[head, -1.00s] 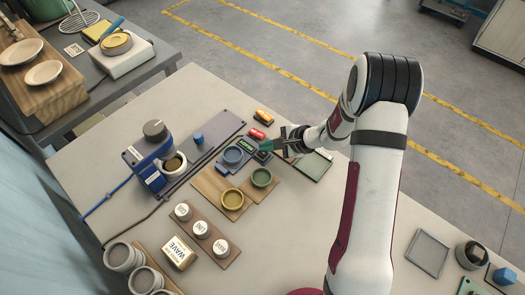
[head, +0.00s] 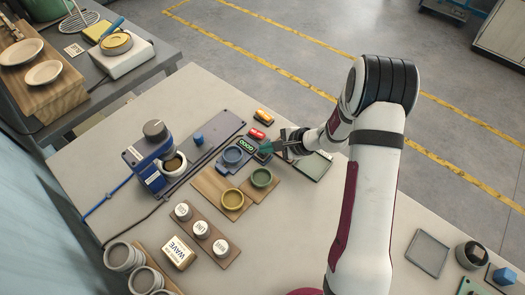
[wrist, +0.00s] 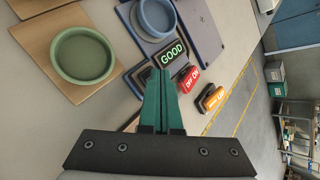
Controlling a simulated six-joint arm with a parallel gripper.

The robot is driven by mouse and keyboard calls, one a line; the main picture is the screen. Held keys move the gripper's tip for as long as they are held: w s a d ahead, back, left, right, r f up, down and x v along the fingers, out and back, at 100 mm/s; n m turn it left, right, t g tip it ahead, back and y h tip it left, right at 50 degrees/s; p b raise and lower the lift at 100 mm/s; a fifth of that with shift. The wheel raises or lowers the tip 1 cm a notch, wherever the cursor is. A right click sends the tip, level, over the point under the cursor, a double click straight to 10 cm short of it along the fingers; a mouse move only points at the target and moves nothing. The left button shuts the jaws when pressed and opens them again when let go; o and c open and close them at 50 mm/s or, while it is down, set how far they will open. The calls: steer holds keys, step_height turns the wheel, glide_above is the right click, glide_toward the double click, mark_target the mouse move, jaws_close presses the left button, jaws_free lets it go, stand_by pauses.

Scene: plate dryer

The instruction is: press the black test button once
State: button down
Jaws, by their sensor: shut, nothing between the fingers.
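My gripper (head: 263,148) reaches in from the right with its green fingers together and empty. In the wrist view the closed fingertips (wrist: 165,76) point down just beside a black display (wrist: 171,52) lit with green "GOOD". The display (head: 246,144) also shows in the head view. A dark block (head: 263,157) sits under the fingertips in the head view and may be the black test button. The fingers hide most of that spot in the wrist view, so I cannot tell whether they touch the button.
A red switch (wrist: 188,78) and an orange switch (wrist: 211,98) stand right of the fingers. A green dish (wrist: 82,54) and a blue dish (wrist: 157,17) are close by. A blue machine (head: 150,160) stands to the left.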

mark_target(266, 155)
stand_by(0.4)
steer(key=shift+r, duration=0.9)
steer(key=shift+r, duration=2.5)
steer(key=shift+r, duration=0.1)
steer(key=s+a+r+n+g+h, duration=0.15)
steer(key=s+r+n, duration=0.35)
steer(key=s, duration=0.5)
steer(key=s+a+r+n+g, duration=0.3)
steer(key=s+r, duration=0.4)
steer(key=s, duration=0.4)
steer(key=s+d+n+h, duration=0.2)
steer(key=s+d+h, duration=0.2)
steer(key=s, duration=0.7)
steer(key=shift+d+r+g, duration=0.15)
steer(key=shift+d+g, duration=0.2)
steer(key=shift+d, duration=0.7)
